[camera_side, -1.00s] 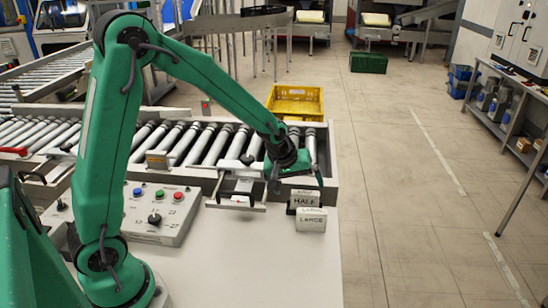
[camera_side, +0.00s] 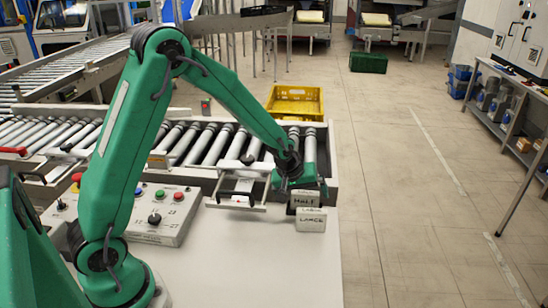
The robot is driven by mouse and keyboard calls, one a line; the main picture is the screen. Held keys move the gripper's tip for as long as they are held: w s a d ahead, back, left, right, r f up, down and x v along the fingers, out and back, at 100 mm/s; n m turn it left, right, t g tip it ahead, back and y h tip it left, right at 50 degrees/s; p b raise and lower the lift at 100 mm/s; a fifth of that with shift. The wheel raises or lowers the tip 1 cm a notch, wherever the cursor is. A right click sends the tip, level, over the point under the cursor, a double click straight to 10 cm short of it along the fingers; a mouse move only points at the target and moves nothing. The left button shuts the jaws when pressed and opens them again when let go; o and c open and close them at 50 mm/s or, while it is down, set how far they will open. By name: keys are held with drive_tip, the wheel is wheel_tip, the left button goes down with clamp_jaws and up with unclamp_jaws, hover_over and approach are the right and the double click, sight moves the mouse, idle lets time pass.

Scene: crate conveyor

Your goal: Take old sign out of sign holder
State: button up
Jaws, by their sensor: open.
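The sign holder appears to be the pale frame (camera_side: 222,203) with a dark handle on the conveyor's front edge. A small white plate (camera_side: 245,185) stands in it, probably the old sign; any lettering is too small to read. Two block-like signs stand at the table's far right corner: one marked HALF (camera_side: 306,200) and, in front of it, one marked LARGE (camera_side: 311,220). My gripper (camera_side: 304,193) is open, to the right of the holder, just above or beside the HALF sign. I cannot tell whether it touches that sign, whose top it partly overlaps.
A control box (camera_side: 160,213) with coloured buttons stands on the left of the white table (camera_side: 250,265). The roller conveyor (camera_side: 208,148) runs behind, with a yellow crate (camera_side: 295,101) beyond it. The table's front middle is clear.

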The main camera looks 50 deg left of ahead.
sight(303, 194)
idle(0.5)
drive_tip(key=c, duration=1)
drive_tip(key=shift+r, duration=0.1)
drive_tip(key=shift+r, duration=4.9)
